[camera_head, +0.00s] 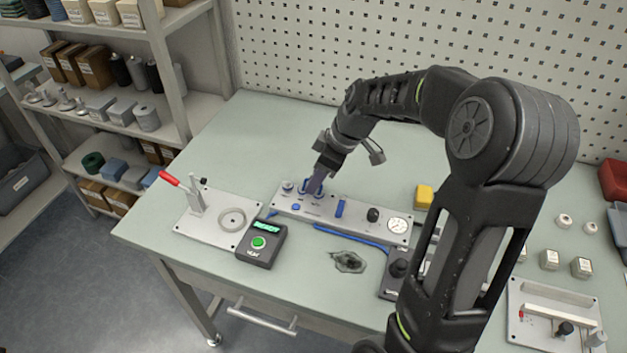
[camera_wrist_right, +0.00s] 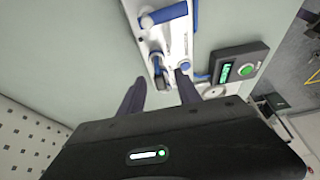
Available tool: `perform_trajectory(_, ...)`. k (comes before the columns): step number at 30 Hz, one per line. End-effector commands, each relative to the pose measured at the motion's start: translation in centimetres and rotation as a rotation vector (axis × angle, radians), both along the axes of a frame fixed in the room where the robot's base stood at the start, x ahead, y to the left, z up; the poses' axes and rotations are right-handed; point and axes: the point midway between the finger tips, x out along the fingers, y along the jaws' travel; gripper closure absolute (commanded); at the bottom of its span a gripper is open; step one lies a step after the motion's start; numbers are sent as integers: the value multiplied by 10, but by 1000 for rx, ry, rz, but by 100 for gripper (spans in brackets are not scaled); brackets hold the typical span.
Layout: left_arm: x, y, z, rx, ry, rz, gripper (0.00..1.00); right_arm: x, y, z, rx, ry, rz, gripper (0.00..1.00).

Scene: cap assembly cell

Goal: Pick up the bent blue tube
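A long, thin blue tube (camera_head: 350,238) lies on the table along the front edge of a grey fixture plate (camera_head: 270,207), with a slight bend in it. Part of a blue length beside the plate also shows in the wrist view (camera_wrist_right: 196,16). My right gripper (camera_head: 313,188) points down at the left part of the plate, among its blue-ringed fittings, behind and left of the tube. In the wrist view its two dark fingers (camera_wrist_right: 161,78) stand apart, with a visible gap between them. I cannot tell whether they touch a fitting. My left gripper is not in view.
The plate carries a blue upright piece (camera_head: 340,208), a black knob (camera_head: 373,215) and a gauge (camera_head: 398,225). A READY box (camera_head: 260,243) and a red-handled press (camera_head: 185,187) stand left. A crumpled grey patch (camera_head: 348,262) lies in front.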

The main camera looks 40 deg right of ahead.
Motion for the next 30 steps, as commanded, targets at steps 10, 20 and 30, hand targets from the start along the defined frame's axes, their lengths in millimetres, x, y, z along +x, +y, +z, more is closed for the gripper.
perform_trajectory(10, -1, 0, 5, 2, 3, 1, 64, 8, 5, -23, 0, -1, -1, 60)
perform_trajectory(20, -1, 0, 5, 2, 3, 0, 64, 7, 5, -22, 1, -1, -1, 60)
perform_trajectory(30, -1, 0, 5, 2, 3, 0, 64, 7, 5, -22, 1, -1, -1, 76)
